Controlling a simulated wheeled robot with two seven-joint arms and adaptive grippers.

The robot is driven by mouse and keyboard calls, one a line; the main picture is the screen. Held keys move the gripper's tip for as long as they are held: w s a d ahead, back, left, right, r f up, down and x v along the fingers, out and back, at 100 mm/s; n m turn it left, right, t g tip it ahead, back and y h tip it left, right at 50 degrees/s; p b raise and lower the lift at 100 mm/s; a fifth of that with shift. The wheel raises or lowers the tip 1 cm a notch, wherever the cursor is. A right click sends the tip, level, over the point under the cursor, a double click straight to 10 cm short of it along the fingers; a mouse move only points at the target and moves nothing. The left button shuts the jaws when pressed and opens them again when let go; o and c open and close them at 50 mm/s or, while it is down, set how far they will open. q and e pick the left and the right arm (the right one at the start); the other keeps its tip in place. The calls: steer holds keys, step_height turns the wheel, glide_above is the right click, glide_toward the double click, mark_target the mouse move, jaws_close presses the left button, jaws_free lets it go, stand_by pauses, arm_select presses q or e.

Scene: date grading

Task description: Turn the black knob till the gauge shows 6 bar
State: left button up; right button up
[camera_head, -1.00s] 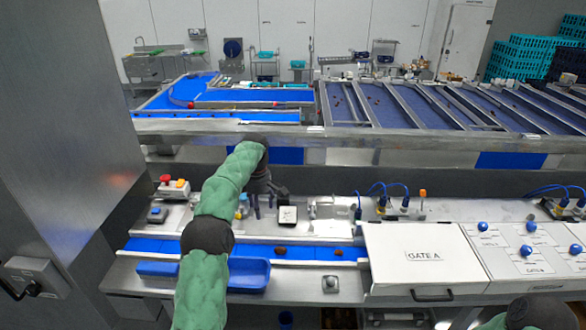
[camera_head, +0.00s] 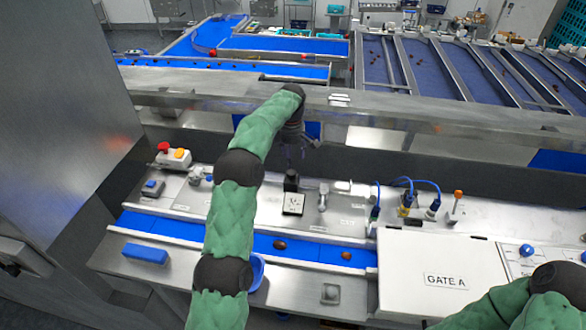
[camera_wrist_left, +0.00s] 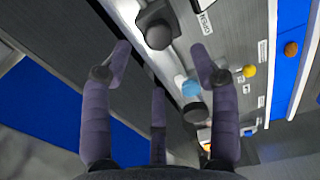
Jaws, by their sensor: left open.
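The black knob (camera_head: 291,180) stands upright on the steel panel, just behind the small square gauge (camera_head: 293,204) with its pale face. The gauge's marks are too small to read. My left gripper (camera_head: 297,152) hangs open and empty above and slightly behind the knob, with no contact visible. In the left wrist view, its spread fingers (camera_wrist_left: 161,48) show with a dark round knob, apparently the same one, (camera_wrist_left: 157,33) between and beyond the tips. The gauge face cannot be made out there. My right arm shows at the lower right, but its gripper is out of frame.
A metal lever (camera_head: 323,195) stands right of the gauge. A red button box (camera_head: 174,156) is at left. A blue belt (camera_head: 320,252) carrying dates runs in front. The GATE A box (camera_head: 440,265) is at right. A steel beam (camera_head: 400,112) crosses behind.

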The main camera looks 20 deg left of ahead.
mark_target(292, 172)
arm_select(q)
steer(key=f, duration=0.2)
steer(key=f+p, duration=0.1)
steer(key=f, duration=0.4)
steer(key=shift+w+f, duration=0.25)
steer(key=shift+f, duration=0.1)
steer(key=shift+s, duration=0.1)
steer(key=c, duration=1.1)
